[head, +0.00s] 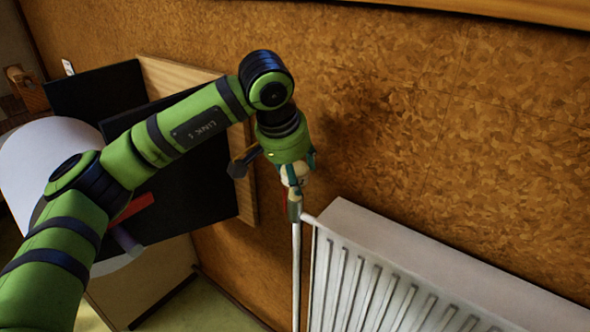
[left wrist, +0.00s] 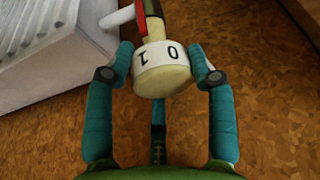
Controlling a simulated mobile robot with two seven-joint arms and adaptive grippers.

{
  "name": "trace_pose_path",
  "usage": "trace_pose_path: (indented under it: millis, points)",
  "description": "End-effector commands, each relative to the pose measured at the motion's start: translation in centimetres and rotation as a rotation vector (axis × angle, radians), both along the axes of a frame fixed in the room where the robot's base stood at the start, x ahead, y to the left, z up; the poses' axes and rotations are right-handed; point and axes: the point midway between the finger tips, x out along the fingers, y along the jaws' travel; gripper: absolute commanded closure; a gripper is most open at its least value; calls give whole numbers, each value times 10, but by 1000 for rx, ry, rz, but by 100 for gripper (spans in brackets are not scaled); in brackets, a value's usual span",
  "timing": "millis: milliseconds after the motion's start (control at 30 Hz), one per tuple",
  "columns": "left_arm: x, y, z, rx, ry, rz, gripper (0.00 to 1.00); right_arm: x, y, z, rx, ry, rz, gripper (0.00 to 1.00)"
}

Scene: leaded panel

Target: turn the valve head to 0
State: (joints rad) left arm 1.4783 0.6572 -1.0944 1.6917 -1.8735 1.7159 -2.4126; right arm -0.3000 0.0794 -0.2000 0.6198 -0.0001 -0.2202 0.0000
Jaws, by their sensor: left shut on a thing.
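The valve head (head: 294,176) is a cream knob on the radiator valve at the upper left corner of the radiator. In the left wrist view the valve head (left wrist: 163,74) shows a white band with a 0 and a 1, both upside down, the 0 to the right. A red mark (left wrist: 143,18) on the valve body lies above the band, closer to the 1 than to the 0. My left gripper (left wrist: 160,73) is shut on the valve head, with teal fingers on both sides of it. In the head view my left gripper (head: 295,166) comes down from above and hides part of it.
The white radiator (head: 400,265) stands along the brown wall to the right of the valve. A thin pipe (head: 296,275) runs down below the valve. Dark panels (head: 185,180) and a white rounded object (head: 45,155) are at left, behind my arm.

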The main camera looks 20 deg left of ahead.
Motion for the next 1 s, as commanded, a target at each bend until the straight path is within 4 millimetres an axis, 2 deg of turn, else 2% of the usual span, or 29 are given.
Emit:
trace_pose_path:
  millis: [33, 700, 1000]
  points:
    - [3, 2, 5, -1, -18, 25, 77, 0, 0, -1, 0, 0, 0, 60]
    - [4, 2, 8, -7, -21, 507, 77, 0, 0, -4, 0, 0, 0, 60]
    - [4, 3, 8, -7, -19, 634, 78, 0, 0, -3, 0, -1, 0, 60]
